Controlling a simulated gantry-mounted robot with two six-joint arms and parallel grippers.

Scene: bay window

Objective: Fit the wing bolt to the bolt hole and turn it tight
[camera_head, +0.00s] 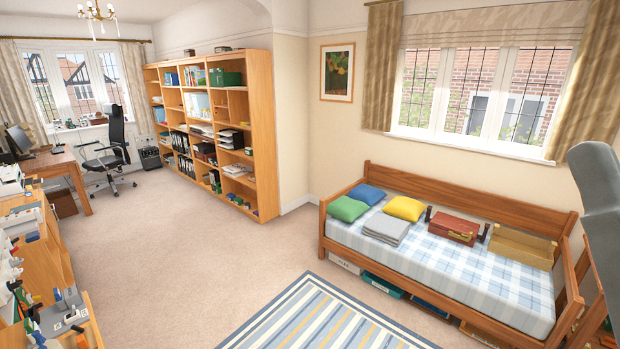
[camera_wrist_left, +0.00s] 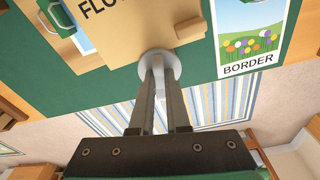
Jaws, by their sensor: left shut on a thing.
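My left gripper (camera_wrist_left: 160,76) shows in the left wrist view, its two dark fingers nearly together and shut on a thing. A pale grey round disc (camera_wrist_left: 160,54) sits at the fingertips, against a tan panel and a green surface. A light strip shows between the fingers. I cannot tell for sure which part is the wing bolt, and no bolt hole can be made out. My right gripper is not in view. Neither gripper can be seen in the head view.
The green surface (camera_wrist_left: 205,95) carries a tan panel (camera_wrist_left: 105,45) lettered "FLO", partly cut off, and a flower card (camera_wrist_left: 247,68) marked "BORDER". In the head view, a cluttered wooden desk (camera_head: 85,245) lines the left. A bed (camera_head: 450,268) stands right; open carpet (camera_head: 170,260) lies between.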

